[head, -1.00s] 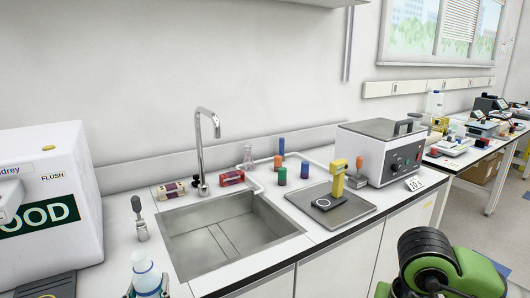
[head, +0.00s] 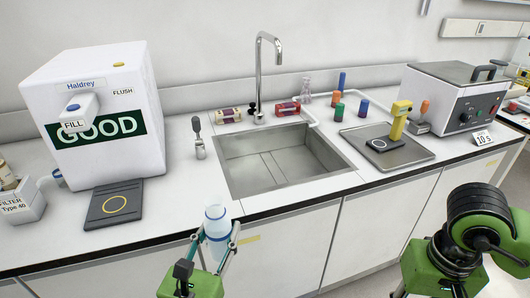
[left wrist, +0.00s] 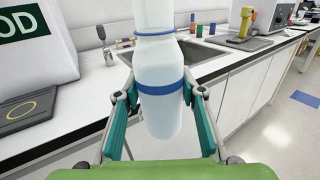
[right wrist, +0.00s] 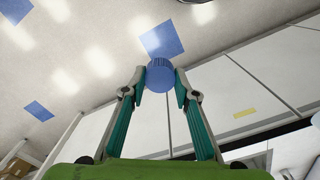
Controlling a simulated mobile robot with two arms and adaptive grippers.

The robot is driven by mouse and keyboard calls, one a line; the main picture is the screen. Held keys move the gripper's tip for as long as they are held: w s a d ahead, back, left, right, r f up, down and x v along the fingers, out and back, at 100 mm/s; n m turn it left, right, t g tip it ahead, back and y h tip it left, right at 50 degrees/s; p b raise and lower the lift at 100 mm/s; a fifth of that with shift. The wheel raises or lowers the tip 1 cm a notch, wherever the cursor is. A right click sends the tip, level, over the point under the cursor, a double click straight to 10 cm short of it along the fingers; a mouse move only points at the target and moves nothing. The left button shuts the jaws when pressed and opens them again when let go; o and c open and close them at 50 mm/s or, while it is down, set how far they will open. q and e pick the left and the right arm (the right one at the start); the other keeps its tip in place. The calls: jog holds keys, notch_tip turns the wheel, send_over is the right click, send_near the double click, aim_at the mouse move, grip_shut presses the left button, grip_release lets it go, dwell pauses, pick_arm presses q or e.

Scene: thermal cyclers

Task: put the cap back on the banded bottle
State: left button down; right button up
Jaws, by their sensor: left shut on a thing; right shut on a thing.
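The banded bottle (head: 217,243) is pale and translucent, and my left gripper (head: 219,233) is shut around it in front of the counter. In the left wrist view the bottle (left wrist: 160,112) is roughly upright between the fingers, with a blue band around its body and a thin blue ring near its neck. Its top is cut off there. My right gripper (right wrist: 160,82) is shut on a ribbed blue cap (right wrist: 159,73), away from the bottle. In the head view the right arm is at the lower right and its fingertips are out of sight.
A sink (head: 284,160) with a tap lies behind the bottle. A white water dispenser (head: 100,120) with a dark pad (head: 114,204) stands left. Coloured tubes, a scale-like plate (head: 387,155) and a water bath (head: 450,98) stand right. Open floor lies before the cabinets.

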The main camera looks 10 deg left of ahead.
pick_arm(q)
jog(key=shift+d, duration=0.1)
jog(key=s+d+f+m+g+h, duration=0.2)
jog(key=d+m+g+h, duration=0.2)
jog(key=d+m+h, duration=0.4)
jog(key=d+h, duration=0.3)
jog(key=d, duration=0.2)
jog(key=shift+d+h, duration=0.3)
jog(key=shift+d, duration=0.1)
pick_arm(e)
jog(key=w+a+r, duration=0.3)
jog(key=a+r, duration=0.6)
jog(key=a, duration=0.3)
jog(key=w+a+r, duration=0.3)
jog(key=a+r, duration=0.7)
jog(key=a, duration=0.2)
jog(key=shift+r+m, duration=0.15)
jog(key=shift+m, duration=0.25)
jog(key=shift+f, duration=2.05)
